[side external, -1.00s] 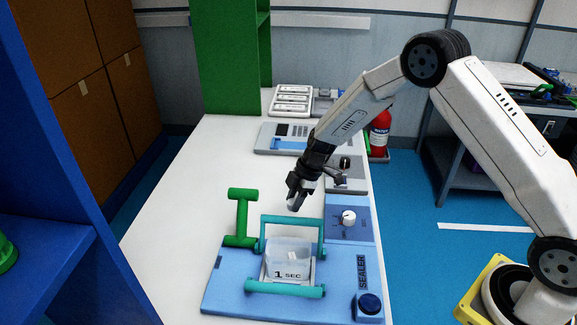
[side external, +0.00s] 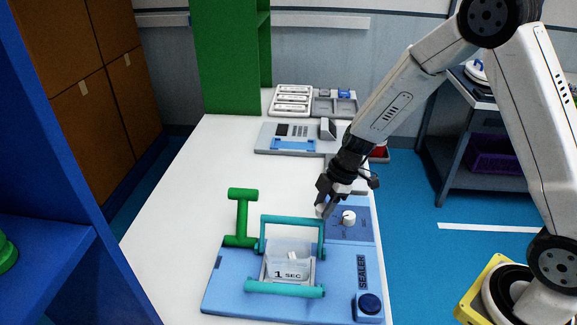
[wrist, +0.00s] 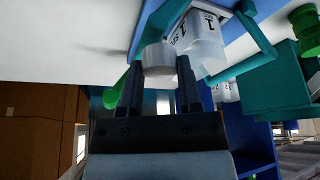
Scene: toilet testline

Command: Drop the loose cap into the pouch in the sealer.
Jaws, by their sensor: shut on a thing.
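My gripper (side external: 322,208) is shut on the loose cap, a pale, short cylinder (wrist: 158,59) that shows between the fingertips in the wrist view. In the side view the gripper hangs tilted at the right rear of the sealer's teal frame, and the cap is mostly hidden by the fingers. The sealer (side external: 235,283) is a blue base with teal bars. The clear pouch (side external: 288,265), marked "1 SEC", sits within the frame. It also shows past the cap in the wrist view (wrist: 207,48). The cap is outside the pouch; their exact gap is unclear.
A blue panel with a white knob (side external: 349,217) lies right of the gripper. A green T-shaped handle (side external: 242,212) stands left of the frame. A blue button (side external: 369,303) is at the front right. Grey devices (side external: 287,137) sit farther back. The white table is clear at left.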

